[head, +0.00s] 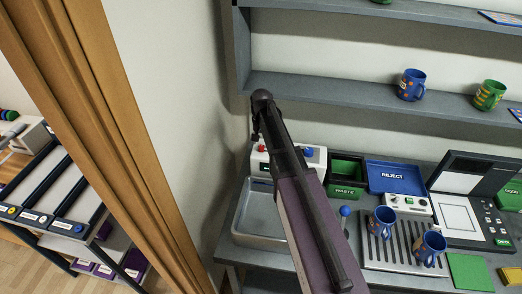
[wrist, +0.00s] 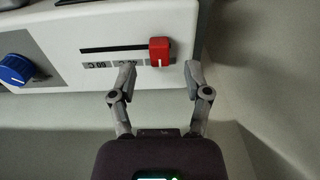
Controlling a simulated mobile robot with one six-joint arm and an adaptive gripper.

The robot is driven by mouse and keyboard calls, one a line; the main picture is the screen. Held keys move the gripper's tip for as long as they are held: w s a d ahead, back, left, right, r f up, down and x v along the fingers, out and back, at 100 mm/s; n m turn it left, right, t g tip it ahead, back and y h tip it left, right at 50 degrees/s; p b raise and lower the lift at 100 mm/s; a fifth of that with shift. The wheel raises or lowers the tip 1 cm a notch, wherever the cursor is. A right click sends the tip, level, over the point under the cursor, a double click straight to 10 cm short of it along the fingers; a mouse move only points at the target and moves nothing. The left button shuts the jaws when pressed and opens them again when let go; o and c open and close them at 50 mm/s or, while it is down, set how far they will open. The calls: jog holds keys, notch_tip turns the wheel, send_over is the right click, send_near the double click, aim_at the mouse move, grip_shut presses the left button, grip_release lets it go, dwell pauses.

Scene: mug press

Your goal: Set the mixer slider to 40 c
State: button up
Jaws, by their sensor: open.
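The mixer (wrist: 60,35) is a white box; in the head view it shows behind my arm (head: 320,154). Its red slider knob (wrist: 159,50) sits at the right end of a dark horizontal slot (wrist: 110,48) in the wrist view. Labels print upside down beneath the slot; the left one (wrist: 97,65) seems to read 60 C, the middle one is partly covered by my left finger, and the right one is hardly visible. My gripper (wrist: 160,68) is open, its fingertips just below and either side of the knob, apparently not touching it.
A blue dial (wrist: 15,69) is left of the slot. A grey shelf (head: 350,92) runs above.

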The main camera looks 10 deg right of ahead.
aim_at(262, 148)
jog(key=shift+f+b, duration=1.15)
jog(key=shift+f, duration=0.25)
grip_shut()
